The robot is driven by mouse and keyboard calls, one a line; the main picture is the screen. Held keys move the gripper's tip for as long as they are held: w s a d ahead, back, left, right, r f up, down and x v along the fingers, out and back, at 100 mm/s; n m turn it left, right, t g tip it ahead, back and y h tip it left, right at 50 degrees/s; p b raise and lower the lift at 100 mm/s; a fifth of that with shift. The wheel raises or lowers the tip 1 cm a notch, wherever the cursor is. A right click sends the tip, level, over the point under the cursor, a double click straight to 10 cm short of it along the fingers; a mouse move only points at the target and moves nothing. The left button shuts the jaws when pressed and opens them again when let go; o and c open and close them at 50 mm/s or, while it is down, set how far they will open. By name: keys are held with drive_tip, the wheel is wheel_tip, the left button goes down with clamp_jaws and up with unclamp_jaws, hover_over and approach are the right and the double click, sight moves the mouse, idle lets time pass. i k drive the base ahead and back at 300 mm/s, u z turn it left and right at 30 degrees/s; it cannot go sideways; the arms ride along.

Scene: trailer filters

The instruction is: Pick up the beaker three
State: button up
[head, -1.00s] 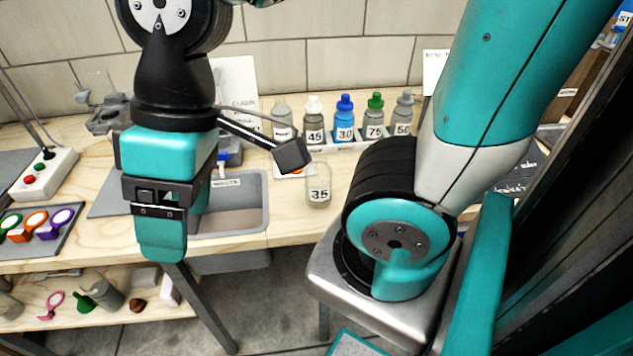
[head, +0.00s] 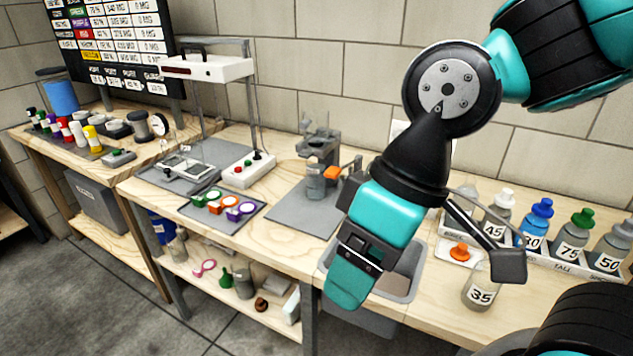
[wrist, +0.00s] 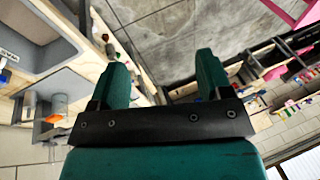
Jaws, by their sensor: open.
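No label reading beaker three is legible, so I cannot tell which vessel it is. A clear vessel (head: 316,183) sits in a grey stand on the bench, beside an orange part; a similar vessel shows at the left of the wrist view (wrist: 60,104). A grey container (head: 243,285) and a small clear one (head: 177,248) stand on the lower shelf. A clear bottle marked 35 (head: 481,290) stands on the bench at right. My gripper (wrist: 164,72) is open and empty, fingers apart. In the head view it hangs before the bench, partly hiding the sink.
The sink (head: 408,285) lies behind my gripper. Labelled bottles (head: 540,222) stand in a rack at right. A white-topped frame (head: 207,68) rises at the back. The floor (head: 160,325) in front is clear at left.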

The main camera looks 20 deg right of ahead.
sight(315, 168)
drive_tip(key=z, duration=0.05)
drive_tip(key=k, duration=0.5)
drive_tip(key=u, duration=1.45)
drive_tip(key=i, duration=4)
drive_tip(key=z, duration=3.15)
drive_tip(key=i, duration=0.5)
drive_tip(key=z, duration=0.05)
